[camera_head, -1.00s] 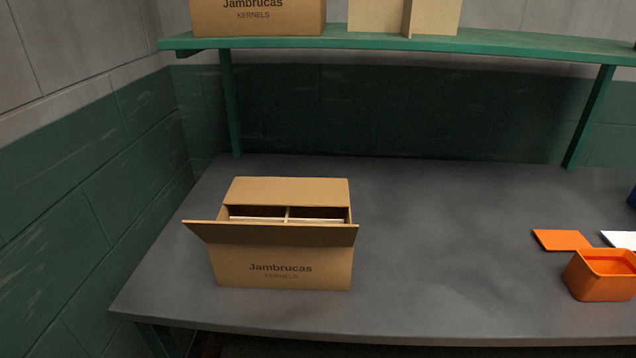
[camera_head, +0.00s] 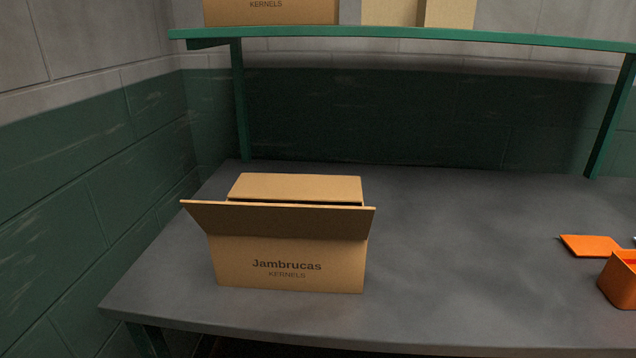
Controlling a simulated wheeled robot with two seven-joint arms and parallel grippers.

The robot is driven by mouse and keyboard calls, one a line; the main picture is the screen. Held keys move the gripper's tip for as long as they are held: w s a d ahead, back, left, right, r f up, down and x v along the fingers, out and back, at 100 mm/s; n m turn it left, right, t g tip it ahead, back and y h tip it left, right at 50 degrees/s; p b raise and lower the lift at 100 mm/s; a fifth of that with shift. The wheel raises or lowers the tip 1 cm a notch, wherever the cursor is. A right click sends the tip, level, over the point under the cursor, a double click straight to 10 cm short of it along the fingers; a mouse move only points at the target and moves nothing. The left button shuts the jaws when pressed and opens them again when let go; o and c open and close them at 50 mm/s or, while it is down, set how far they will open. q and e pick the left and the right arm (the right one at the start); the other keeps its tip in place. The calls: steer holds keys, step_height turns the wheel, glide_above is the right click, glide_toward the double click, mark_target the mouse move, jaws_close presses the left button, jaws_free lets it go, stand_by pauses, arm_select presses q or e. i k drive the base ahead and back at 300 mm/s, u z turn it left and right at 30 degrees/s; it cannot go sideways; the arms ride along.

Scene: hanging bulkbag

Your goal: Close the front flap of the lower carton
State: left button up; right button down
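The lower carton (camera_head: 290,275) is a brown box printed "Jambrucas KERNELS" and stands on the left part of the grey table. Its front flap (camera_head: 278,220) is open and leans up and outward toward me, wider than the box at the top. Behind it the back flap (camera_head: 296,188) shows as a flat brown panel. The front flap hides nearly all of the carton's opening and its contents. Neither of my grippers is in view.
A green shelf (camera_head: 420,36) runs above the table (camera_head: 460,270) and carries another Jambrucas carton (camera_head: 270,10) and a plain brown carton (camera_head: 390,12). An orange container (camera_head: 620,283) and an orange flat piece (camera_head: 590,245) lie at the right. The table between is clear.

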mark_target(253, 219)
steer(key=u, duration=0.55)
steer(key=k, duration=1.25)
steer(key=z, duration=0.2)
steer(key=i, duration=0.85)
steer(key=z, duration=0.95)
